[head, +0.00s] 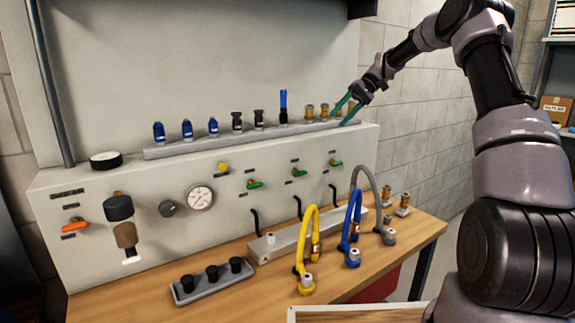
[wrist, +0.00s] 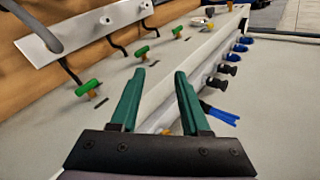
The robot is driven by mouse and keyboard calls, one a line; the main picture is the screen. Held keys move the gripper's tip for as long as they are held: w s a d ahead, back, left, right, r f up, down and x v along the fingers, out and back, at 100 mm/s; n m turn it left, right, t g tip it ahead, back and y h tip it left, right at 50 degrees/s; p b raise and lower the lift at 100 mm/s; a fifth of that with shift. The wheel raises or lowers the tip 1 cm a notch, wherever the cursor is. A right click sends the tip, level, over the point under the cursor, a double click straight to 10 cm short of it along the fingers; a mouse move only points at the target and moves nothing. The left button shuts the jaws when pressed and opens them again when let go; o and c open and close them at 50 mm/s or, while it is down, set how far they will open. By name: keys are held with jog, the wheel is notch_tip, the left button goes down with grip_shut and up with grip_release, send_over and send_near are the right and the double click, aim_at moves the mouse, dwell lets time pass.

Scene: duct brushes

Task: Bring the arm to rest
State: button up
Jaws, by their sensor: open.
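My gripper (head: 346,107) is at the right end of the grey rail (head: 225,142) on top of the panel box, among the brass fittings there. Its two green fingers are apart, with nothing held between them. In the wrist view the gripper (wrist: 160,74) also shows open, its fingers over the pale top of the box. My arm (head: 490,90) reaches in from the right, bent and raised. In the head view the fingers overlap some brass fittings (head: 310,111); I cannot tell whether they touch.
Blue fittings (head: 187,129), black fittings (head: 237,122) and a taller blue piece (head: 283,105) stand on the rail. Below are a gauge (head: 200,198), green valves (head: 299,172), yellow (head: 306,235) and blue hoses (head: 352,225), and a black-capped tray (head: 212,282) on the wooden bench (head: 415,232).

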jog(key=s+r+m+t+h, duration=0.1)
jog(key=s+r+t+h, duration=0.15)
jog(key=s, duration=0.45)
jog(key=s+d+r+m+t+h, duration=0.1)
jog(key=s+r, duration=0.3)
jog(key=s, duration=0.2)
jog(key=s+r+m+t+h, duration=0.1)
jog(key=s+r+t+h, duration=0.1)
jog(key=s+r, duration=0.35)
jog(key=s+d+f+m+t, duration=0.2)
jog(key=s+d, duration=0.1)
jog(key=s, duration=0.6)
jog(key=s+d+f+m+t+h, duration=0.1)
jog(key=s+d+t, duration=0.2)
jog(key=s, duration=0.7)
jog(key=shift+f+m, duration=0.4)
